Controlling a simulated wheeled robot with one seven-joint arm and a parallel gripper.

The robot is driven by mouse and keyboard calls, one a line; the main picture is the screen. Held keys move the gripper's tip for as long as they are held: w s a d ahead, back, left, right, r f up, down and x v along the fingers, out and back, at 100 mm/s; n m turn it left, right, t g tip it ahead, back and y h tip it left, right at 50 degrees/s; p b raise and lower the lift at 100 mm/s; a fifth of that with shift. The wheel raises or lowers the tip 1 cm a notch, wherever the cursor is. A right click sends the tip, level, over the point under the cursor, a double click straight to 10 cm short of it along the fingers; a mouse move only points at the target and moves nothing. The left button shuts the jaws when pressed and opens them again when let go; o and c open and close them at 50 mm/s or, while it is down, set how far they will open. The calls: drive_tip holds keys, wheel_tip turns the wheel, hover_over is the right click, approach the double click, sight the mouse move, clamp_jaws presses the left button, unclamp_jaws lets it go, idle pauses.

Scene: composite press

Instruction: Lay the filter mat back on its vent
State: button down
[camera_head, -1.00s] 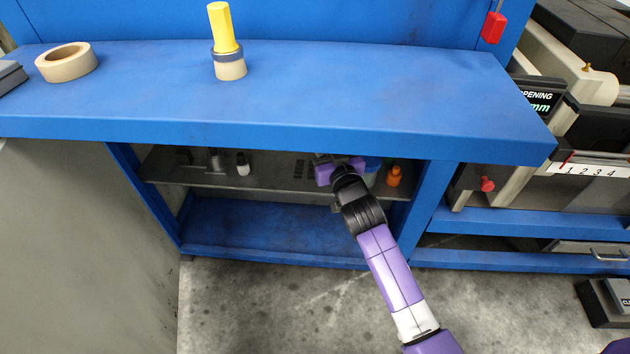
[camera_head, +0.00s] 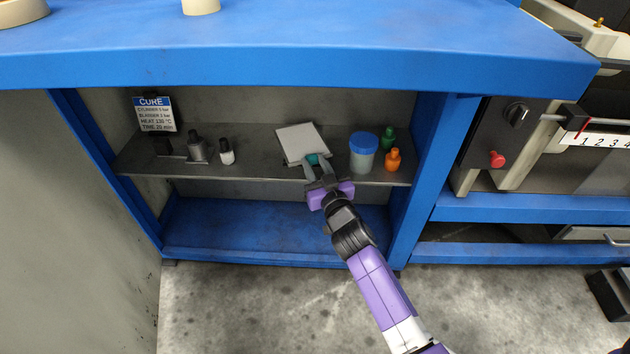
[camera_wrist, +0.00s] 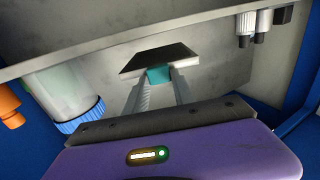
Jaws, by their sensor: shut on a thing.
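The filter mat is a pale grey square sheet (camera_head: 297,139) with a teal tab (camera_head: 312,158) at its front edge, at the middle of the shelf. My gripper (camera_head: 317,168) is shut on this tab from the front. In the wrist view, my gripper's fingers (camera_wrist: 158,85) pinch the teal tab (camera_wrist: 158,76), and the mat shows as a dark slanted face (camera_wrist: 157,59) with a pale edge. The vent is not visible now; the mat blocks the view of where dark slots showed earlier. I cannot tell whether the mat touches the shelf.
A blue-lidded jar (camera_head: 362,155) stands close right of the mat, with orange (camera_head: 393,160) and green (camera_head: 388,138) bottles beyond. A small white bottle (camera_head: 227,152) and a CURE sign (camera_head: 153,114) are left. The blue counter (camera_head: 290,55) overhangs the shelf (camera_head: 260,160).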

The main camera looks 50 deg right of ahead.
drive_tip(key=shift+f+b, duration=1.7)
drive_tip(key=shift+f, duration=0.3)
drive_tip(key=shift+f, duration=0.1)
drive_tip(key=c, duration=1.1)
unclamp_jaws()
drive_tip(key=shift+o, duration=0.2)
